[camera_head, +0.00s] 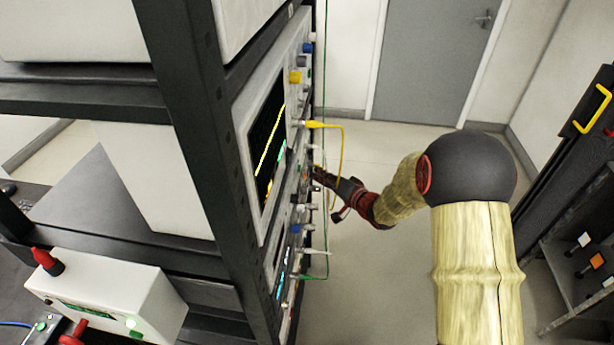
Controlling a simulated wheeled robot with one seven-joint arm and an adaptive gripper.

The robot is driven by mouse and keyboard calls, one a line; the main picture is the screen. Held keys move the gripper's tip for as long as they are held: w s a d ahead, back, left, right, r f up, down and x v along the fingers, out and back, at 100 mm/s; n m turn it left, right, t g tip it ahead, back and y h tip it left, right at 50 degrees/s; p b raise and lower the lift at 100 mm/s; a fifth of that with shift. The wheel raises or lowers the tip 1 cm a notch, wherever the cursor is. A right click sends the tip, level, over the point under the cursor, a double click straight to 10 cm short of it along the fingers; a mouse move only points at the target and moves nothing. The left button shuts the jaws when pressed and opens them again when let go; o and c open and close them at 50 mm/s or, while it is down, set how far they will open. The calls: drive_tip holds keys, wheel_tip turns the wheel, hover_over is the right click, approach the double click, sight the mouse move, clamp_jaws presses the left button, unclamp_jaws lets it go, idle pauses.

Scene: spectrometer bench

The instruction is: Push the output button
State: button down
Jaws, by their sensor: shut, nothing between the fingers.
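My gripper (319,174) is shut and empty, its dark fingertips pointing left at the front panels of the rack instruments. It is at or very close to the panel, just below the yellow cable; I cannot tell whether it touches. The upper instrument (264,145) has a screen with yellow and green traces and a column of knobs and connectors. A lower instrument (283,262) has a screen with cyan marks. The panels are seen at a steep angle, so I cannot single out the output button.
A black rack post (205,130) stands left of the panels. A yellow cable (342,150) and a green cable (326,225) hang in front of them, near my gripper. A white box (112,293) with a red knob is at lower left. Open floor (385,285) lies right of the rack.

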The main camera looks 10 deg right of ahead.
drive_tip(key=shift+w+a, duration=0.15)
drive_tip(key=shift+a, duration=0.25)
idle(0.3)
drive_tip(key=shift+d+p, duration=0.45)
drive_tip(key=shift+p, duration=0.2)
drive_tip(key=s+d+p, duration=0.2)
drive_tip(key=d, duration=0.3)
drive_tip(key=shift+d+p, duration=0.35)
drive_tip(key=shift+p, duration=0.05)
drive_tip(key=shift+s, duration=0.1)
idle(0.3)
